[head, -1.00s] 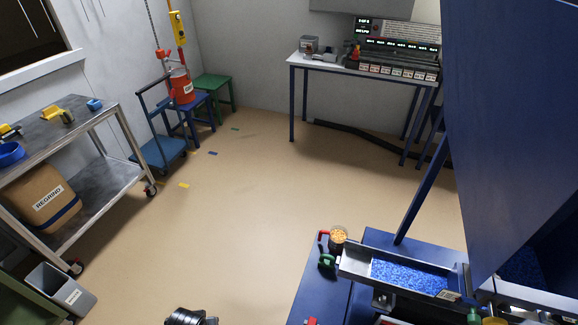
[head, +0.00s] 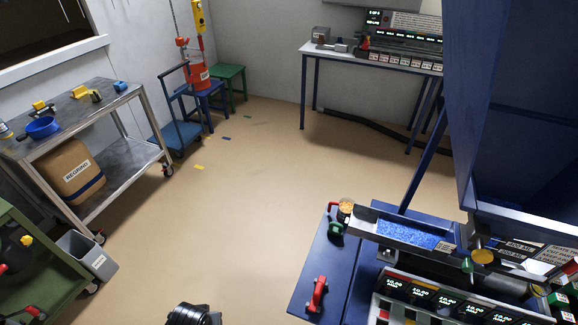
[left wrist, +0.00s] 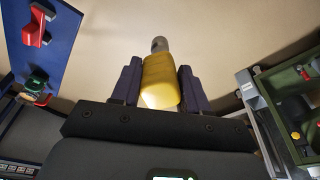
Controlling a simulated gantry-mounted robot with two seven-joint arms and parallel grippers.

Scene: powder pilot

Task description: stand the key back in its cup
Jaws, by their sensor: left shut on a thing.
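In the left wrist view my left gripper (left wrist: 158,75) is shut on a yellow block-like handle (left wrist: 160,82) with a rounded grey end pointing away from me. This looks like the key. It is held clear above the tan floor, with nothing touching its far end. In the head view the key is not visible; only a black rounded part of my own arm shows at the bottom edge. I cannot pick out the key's cup with certainty in either view. My right gripper is in neither view.
A blue table (head: 325,262) with a red handle (head: 318,293) and a tray of blue pellets (head: 405,234) stands at right. A green cart (head: 35,255), a grey bin (head: 88,258) and a steel trolley (head: 95,108) line the left. The floor (head: 235,210) between is clear.

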